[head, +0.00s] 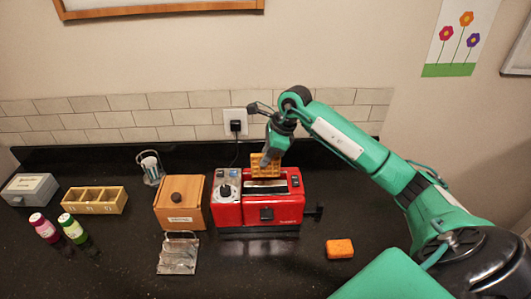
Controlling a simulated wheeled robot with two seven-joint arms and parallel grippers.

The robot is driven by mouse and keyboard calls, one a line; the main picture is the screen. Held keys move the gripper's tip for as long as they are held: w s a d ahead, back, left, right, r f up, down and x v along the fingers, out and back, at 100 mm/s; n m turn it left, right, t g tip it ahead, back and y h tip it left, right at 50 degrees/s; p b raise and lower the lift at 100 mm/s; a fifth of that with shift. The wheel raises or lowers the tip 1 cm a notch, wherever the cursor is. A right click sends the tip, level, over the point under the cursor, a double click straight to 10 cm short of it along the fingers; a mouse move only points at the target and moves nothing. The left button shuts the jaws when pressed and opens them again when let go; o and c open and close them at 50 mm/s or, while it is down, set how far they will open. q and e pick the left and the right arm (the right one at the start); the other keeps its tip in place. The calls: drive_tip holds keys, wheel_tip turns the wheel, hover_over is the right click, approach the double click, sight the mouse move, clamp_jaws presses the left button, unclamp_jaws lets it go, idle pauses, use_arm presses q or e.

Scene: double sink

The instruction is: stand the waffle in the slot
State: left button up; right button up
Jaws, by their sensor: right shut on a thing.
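A golden waffle (258,171) with a grid pattern is upright over the back part of the red toaster (284,211). My right gripper (268,160) is shut on the waffle and holds it from above. The toaster has a long dark slot (264,185) in its top, just in front of the waffle in the picture. I cannot tell whether the waffle's lower edge touches the toaster or is inside a rear slot. My left gripper is not in view.
An orange sponge-like block (340,249) lies at front right. Two bottles, a wooden divided tray (94,211) and a grey box (30,189) stand at left.

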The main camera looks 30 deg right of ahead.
sight(262, 176)
drive_tip(key=shift+a+f, duration=0.1)
drive_tip(key=shift+f, duration=0.65)
drive_tip(key=shift+f+b, duration=0.5)
drive_tip(key=shift+f, duration=0.35)
drive_tip(key=shift+f+b, duration=1.05)
drive_tip(key=shift+f, duration=0.15)
